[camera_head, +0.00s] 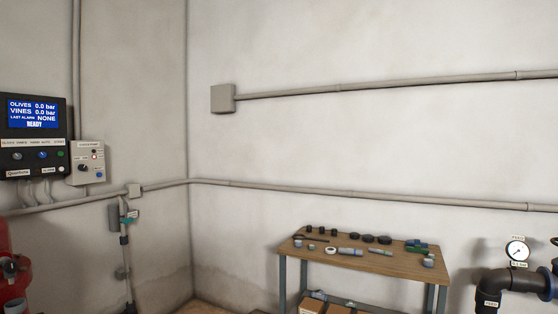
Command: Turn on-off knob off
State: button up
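A small grey control box (87,162) is on the wall at the left edge of the room. It carries a black knob (82,167), a small red light or button and a blue button. A dark control panel (33,136) hangs to its left, with a lit screen reading READY, two small selector knobs and a green button. Which knob is the on-off one cannot be told, since the labels are too small to read. My gripper is not in view.
A wooden workbench (350,258) with several fittings stands by the right wall. A dark pipe (510,283) with a gauge (517,251) is at the right edge. Red equipment (12,270) stands at lower left. Conduits (400,203) run along the walls.

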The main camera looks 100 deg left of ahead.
aim_at(81, 166)
jog(key=u, duration=4.1)
jog(key=i+l, duration=0.25)
jog(key=i, duration=0.1)
